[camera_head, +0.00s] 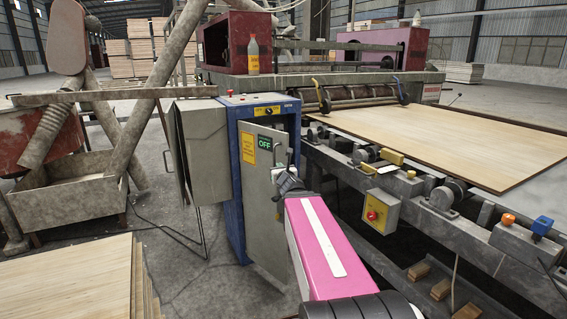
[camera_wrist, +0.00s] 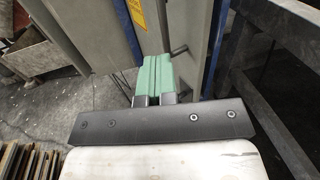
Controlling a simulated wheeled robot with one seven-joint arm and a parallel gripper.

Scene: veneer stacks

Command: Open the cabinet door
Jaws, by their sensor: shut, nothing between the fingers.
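The blue cabinet (camera_head: 233,170) stands left of the machine line. Its grey door (camera_head: 262,200), with a yellow label and a green OFF sign, appears ajar, its right edge swung out from the frame. In the head view my pink arm reaches up to the door's right edge, and the fingertips are hard to make out. In the wrist view my gripper's green fingers (camera_wrist: 154,70) are together and empty, in front of the grey door panel (camera_wrist: 148,38). A thin dark rod, perhaps the handle (camera_wrist: 179,51), is just right of them. I cannot tell whether they touch.
A grey box (camera_head: 203,150) is on the cabinet's left. The conveyor frame (camera_head: 400,187) with a yellow switch box (camera_head: 380,212) runs close on the right. A veneer stack (camera_head: 70,280) is at front left. Concrete floor is free between stack and cabinet.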

